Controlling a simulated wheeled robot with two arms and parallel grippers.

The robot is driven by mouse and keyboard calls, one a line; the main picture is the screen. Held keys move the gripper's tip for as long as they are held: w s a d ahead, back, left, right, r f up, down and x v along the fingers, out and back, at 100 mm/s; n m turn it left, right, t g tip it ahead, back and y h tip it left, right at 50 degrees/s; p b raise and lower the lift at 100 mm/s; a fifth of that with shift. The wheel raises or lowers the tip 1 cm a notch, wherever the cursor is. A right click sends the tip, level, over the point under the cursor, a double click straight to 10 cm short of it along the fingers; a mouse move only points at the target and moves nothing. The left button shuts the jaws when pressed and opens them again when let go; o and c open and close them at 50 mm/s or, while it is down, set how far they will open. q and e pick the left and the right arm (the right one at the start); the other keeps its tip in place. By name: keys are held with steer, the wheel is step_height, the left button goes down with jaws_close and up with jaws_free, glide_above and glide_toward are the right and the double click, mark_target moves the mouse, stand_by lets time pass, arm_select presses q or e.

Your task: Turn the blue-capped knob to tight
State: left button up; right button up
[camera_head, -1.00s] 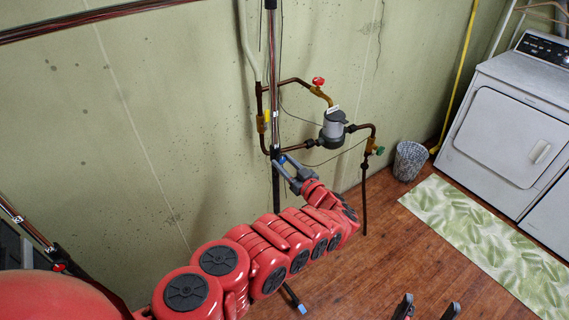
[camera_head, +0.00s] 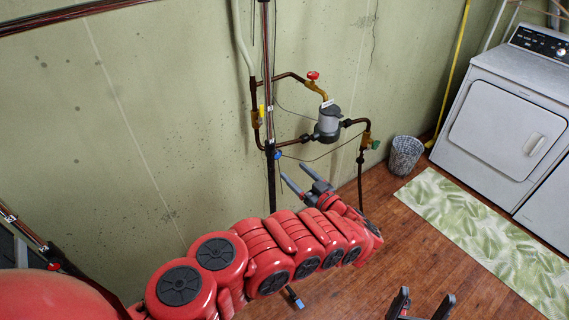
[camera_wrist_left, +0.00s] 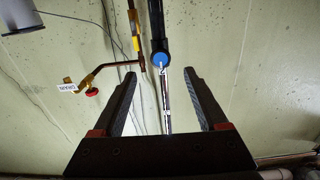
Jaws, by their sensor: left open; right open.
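The blue-capped knob (camera_head: 278,155) is small and sits low on the dark vertical pipe by the wall. In the left wrist view its round blue cap (camera_wrist_left: 160,59) faces me, just beyond the fingertips and roughly centred between them. My left gripper (camera_head: 294,171) is open and empty, a little below and to the right of the knob in the head view, apart from it. Both its fingers also show in the left wrist view (camera_wrist_left: 158,77). My right gripper (camera_head: 424,299) is at the bottom edge of the head view, open and empty, far from the knob.
Nearby pipework carries a grey meter (camera_head: 329,120), a red-handled valve (camera_head: 313,75), a green-handled valve (camera_head: 375,144) and a yellow handle (camera_head: 261,109). A wire basket (camera_head: 406,155), a washer-like appliance (camera_head: 510,125) and a leaf-patterned rug (camera_head: 490,235) stand to the right.

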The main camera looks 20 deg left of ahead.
arm_select(q)
steer(key=v, duration=0.9)
steer(key=shift+b, duration=0.35)
steer(key=shift+a, duration=0.1)
